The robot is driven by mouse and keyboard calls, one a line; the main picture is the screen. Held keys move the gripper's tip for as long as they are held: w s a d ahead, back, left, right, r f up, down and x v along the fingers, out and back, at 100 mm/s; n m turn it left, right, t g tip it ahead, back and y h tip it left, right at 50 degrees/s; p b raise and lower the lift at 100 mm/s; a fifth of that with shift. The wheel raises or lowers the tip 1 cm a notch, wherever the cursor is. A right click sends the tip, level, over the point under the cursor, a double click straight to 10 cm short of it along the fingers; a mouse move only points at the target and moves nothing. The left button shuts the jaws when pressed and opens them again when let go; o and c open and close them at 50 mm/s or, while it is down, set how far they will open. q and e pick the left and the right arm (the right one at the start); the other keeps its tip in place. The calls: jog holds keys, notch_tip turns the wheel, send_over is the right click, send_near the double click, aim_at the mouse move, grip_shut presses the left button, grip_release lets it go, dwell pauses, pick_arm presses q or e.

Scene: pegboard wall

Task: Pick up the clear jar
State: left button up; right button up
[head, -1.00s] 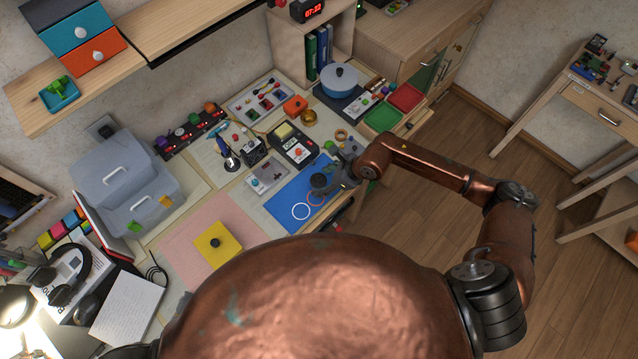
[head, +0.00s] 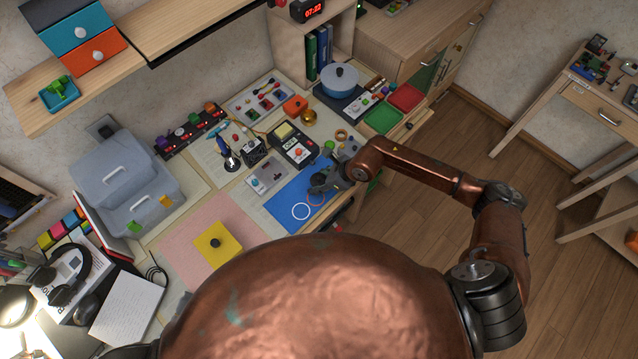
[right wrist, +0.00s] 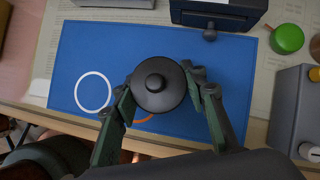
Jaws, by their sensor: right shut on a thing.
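The jar shows from above in the right wrist view as a round dark lid with a knob (right wrist: 158,84); its clear body is hidden beneath the lid. It is over the blue mat (right wrist: 215,50), right of the white ring. My right gripper (right wrist: 160,92) has a finger on each side of the jar and is shut on it. In the head view my right gripper (head: 326,181) is over the mat (head: 285,207) and largely covers the jar. I cannot tell whether the jar touches the mat. My left gripper is not in view.
A white ring (right wrist: 93,74) and a partly covered orange ring mark the mat. A dark blue device (right wrist: 217,10) stands behind, with a green round thing (right wrist: 287,39) and a grey box (right wrist: 300,110) to the right. A yellow square (head: 217,243) lies left of the mat.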

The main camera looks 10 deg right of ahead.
jog(key=c, duration=0.3)
